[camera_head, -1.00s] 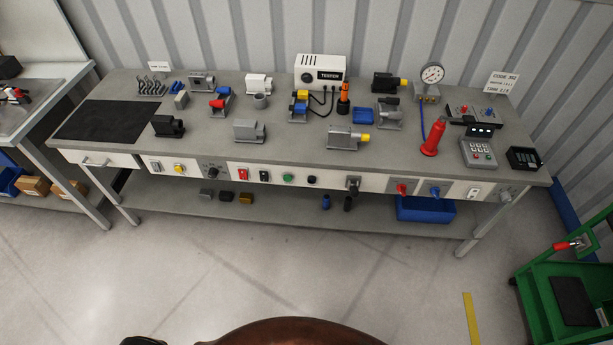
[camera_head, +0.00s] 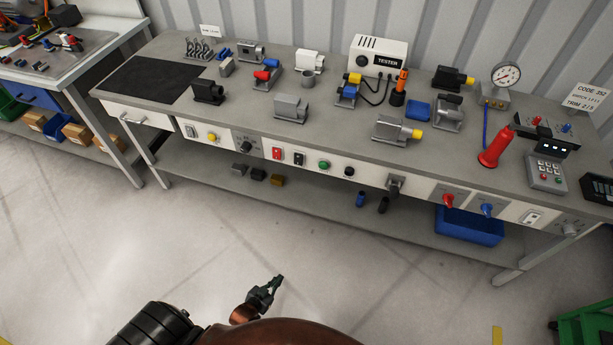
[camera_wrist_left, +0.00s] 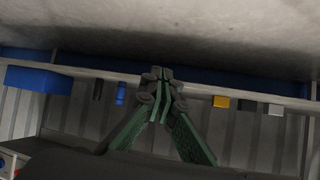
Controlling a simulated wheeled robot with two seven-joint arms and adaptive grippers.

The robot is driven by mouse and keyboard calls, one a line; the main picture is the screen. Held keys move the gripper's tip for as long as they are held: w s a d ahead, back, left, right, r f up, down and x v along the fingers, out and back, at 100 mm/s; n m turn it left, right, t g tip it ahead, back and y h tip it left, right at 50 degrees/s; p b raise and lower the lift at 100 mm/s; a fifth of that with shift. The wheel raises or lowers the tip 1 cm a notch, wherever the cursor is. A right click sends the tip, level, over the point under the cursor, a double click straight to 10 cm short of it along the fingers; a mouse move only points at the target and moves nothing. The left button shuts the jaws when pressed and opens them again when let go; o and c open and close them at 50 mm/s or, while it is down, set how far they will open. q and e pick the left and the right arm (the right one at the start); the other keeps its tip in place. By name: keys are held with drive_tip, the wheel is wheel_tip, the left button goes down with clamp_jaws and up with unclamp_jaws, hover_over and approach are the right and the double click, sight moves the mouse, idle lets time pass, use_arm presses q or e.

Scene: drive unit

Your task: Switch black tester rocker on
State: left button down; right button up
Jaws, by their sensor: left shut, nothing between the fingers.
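The black rocker (camera_head: 299,158) sits in the white front panel of the bench, just right of a red rocker (camera_head: 277,153) and left of a green button (camera_head: 323,164). Whether it is on or off is too small to tell. The white tester box (camera_head: 378,55) stands at the back of the bench top, with dark cables at its front. My left gripper (camera_head: 272,287) is low in front of the bench, well apart from the panel and below the rocker. It also shows in the left wrist view (camera_wrist_left: 160,75), its green fingers shut and empty. My right gripper is not in view.
The front panel also carries a dark knob (camera_head: 246,146), a black button (camera_head: 349,171), a grey socket (camera_head: 396,185), and red (camera_head: 448,201) and blue (camera_head: 487,210) handles. The lower shelf holds small blocks and a blue bin (camera_head: 470,226). Open floor lies before the bench.

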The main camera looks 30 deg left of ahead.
sight(298, 162)
use_arm(q)
drive_tip(key=w+a+r+t+y+b, duration=0.15)
drive_tip(key=w+r+t+b, duration=0.4)
drive_tip(key=w+r, duration=0.75)
drive_tip(key=w+a+r+n+t+y+b, duration=0.1)
drive_tip(key=r+t, duration=0.3)
drive_tip(key=r, duration=0.5)
drive_tip(key=w+a+r+n+t+y+b, duration=0.2)
drive_tip(key=w+a+r+t+y+b, duration=0.1)
drive_tip(key=r, duration=0.7)
drive_tip(key=shift+w+a+t, duration=0.35)
drive_tip(key=shift+w+a, duration=0.05)
drive_tip(key=shift+w, duration=0.15)
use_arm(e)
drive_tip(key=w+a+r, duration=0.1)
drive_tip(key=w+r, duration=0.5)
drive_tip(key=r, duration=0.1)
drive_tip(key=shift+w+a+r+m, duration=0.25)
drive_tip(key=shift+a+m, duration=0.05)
use_arm(q)
drive_tip(key=shift+w, duration=0.1)
